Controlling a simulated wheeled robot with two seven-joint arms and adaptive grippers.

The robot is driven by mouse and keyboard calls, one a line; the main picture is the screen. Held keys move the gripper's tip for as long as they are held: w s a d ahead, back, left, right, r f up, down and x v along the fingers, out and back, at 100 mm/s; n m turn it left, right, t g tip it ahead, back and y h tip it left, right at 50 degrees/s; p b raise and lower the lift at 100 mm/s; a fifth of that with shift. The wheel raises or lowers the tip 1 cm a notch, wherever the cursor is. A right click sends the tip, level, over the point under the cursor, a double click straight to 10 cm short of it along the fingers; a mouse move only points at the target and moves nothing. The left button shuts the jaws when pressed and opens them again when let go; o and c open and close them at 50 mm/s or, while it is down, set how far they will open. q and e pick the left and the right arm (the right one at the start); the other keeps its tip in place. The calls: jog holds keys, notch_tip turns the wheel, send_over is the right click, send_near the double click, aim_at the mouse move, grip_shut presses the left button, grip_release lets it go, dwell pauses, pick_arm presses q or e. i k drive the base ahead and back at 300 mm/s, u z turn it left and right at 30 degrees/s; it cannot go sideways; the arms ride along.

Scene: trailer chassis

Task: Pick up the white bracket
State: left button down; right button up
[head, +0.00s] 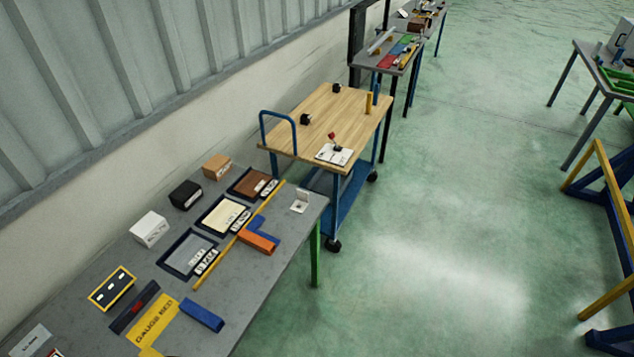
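A small white bracket-like piece (300,201) lies near the far right corner of the grey table (262,283). It seems to have an upright part and a flat part, but it is too small to tell its exact shape. A white block (149,229) with a dark-marked label stands near the wall side of the same table; it looks like a box rather than a bracket. Neither of my grippers is in view, and nothing touches the white piece.
Labelled trays (222,216), a yellow strip (238,235), blue and orange bars (258,242), and black and tan boxes (186,194) crowd the grey table. A wooden-topped blue cart (330,115) stands just beyond. The green floor (430,230) to the right is clear.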

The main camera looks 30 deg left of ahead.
aim_at(302, 197)
jog(key=u, duration=0.35)
jog(key=i, duration=1.05)
jog(key=u, duration=1.6)
jog(key=i, duration=0.7)
jog(key=u, duration=0.65)
